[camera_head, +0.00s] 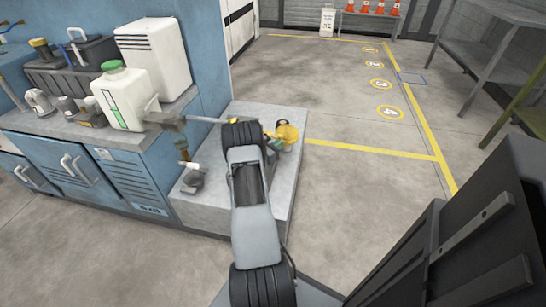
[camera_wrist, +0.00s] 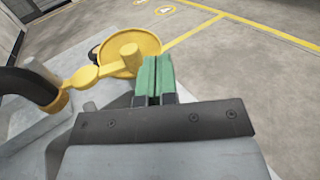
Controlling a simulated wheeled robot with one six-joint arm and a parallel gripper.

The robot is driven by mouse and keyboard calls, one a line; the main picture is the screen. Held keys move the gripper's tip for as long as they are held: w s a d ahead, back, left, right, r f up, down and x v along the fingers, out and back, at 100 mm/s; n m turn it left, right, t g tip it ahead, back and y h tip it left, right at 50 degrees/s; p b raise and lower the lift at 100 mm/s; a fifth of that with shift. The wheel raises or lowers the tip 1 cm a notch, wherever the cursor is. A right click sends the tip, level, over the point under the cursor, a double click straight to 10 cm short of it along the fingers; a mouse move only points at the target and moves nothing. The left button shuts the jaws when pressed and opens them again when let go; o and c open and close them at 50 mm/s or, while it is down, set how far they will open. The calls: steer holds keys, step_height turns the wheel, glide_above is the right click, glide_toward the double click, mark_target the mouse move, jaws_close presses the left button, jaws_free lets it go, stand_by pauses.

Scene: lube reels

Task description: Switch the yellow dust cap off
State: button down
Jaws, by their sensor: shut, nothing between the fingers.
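The yellow dust cap (camera_wrist: 112,59) shows in the wrist view as a round disc with a knob. A yellow strap (camera_wrist: 84,76) joins it to a yellow ring around a dark curved hose or pipe (camera_wrist: 28,86). In the head view the cap (camera_head: 288,133) is just right of my wrist, over the grey block. My gripper (camera_wrist: 154,78) has green fingers, shut with nothing between them. The fingertips are beside the cap's knob, at its right; I cannot tell whether they touch. What lies under the cap is hidden. My arm hides part of the fitting in the head view.
The grey block (camera_head: 282,183) stands beside a blue workbench (camera_head: 126,185). On the bench are a white jug with a green lid (camera_head: 122,99), a white canister (camera_head: 153,55) and a dark toolbox (camera_head: 69,68). Open floor with yellow lines lies to the right.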

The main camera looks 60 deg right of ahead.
steer(key=s+a+p, duration=0.2)
steer(key=a, duration=1)
steer(key=shift+s, duration=0.4)
